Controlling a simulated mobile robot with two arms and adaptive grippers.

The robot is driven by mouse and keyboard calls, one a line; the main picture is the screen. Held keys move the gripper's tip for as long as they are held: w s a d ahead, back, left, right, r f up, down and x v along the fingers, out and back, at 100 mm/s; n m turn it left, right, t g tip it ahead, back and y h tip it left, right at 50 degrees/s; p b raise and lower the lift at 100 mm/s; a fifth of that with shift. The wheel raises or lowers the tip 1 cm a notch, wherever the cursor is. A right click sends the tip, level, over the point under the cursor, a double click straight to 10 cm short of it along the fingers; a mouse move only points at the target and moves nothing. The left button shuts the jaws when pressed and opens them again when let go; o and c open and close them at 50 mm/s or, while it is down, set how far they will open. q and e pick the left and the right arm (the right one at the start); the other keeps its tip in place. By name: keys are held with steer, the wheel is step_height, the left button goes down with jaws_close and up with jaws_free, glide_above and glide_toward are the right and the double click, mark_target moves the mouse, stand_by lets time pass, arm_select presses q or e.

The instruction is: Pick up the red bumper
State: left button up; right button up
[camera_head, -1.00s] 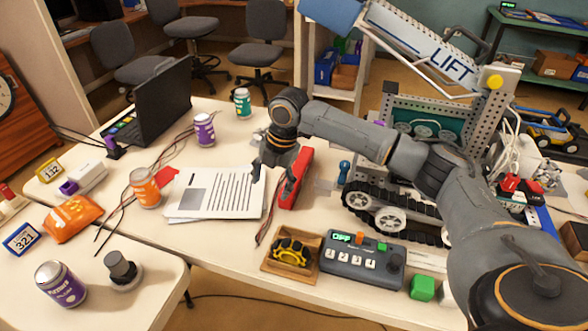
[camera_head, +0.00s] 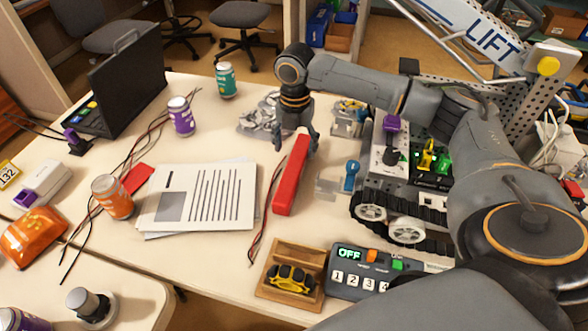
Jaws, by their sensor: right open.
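The red bumper (camera_head: 290,181) is a long red bar lying on the white table, between the printed papers and the tracked robot. My right gripper (camera_head: 296,150) points down over the bumper's far end. Its fingers are open, one on each side of the bar. I cannot tell whether the fingers touch it. My left gripper is not in view.
Printed papers (camera_head: 200,196) lie left of the bumper. A clear bracket with a blue knob (camera_head: 351,176) and the tracked robot (camera_head: 405,210) stand to its right. A wooden tray (camera_head: 268,286) and a keypad box (camera_head: 350,284) sit in front. Wires (camera_head: 267,215) run beside the bumper.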

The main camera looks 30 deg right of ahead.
mark_target(294, 166)
step_height(294, 166, down, 3)
steer(key=shift+w+r, duration=0.1)
steer(key=shift+r, duration=0.05)
steer(key=shift+f, duration=0.2)
steer(key=f, duration=0.4)
steer(key=shift+a+f, duration=0.1)
steer(key=shift+a, duration=0.1)
steer(key=shift+f, duration=0.5)
steer(key=c, duration=0.3)
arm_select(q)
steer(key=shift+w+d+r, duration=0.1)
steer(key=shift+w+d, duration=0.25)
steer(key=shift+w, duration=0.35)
arm_select(e)
steer(key=c, duration=1.1)
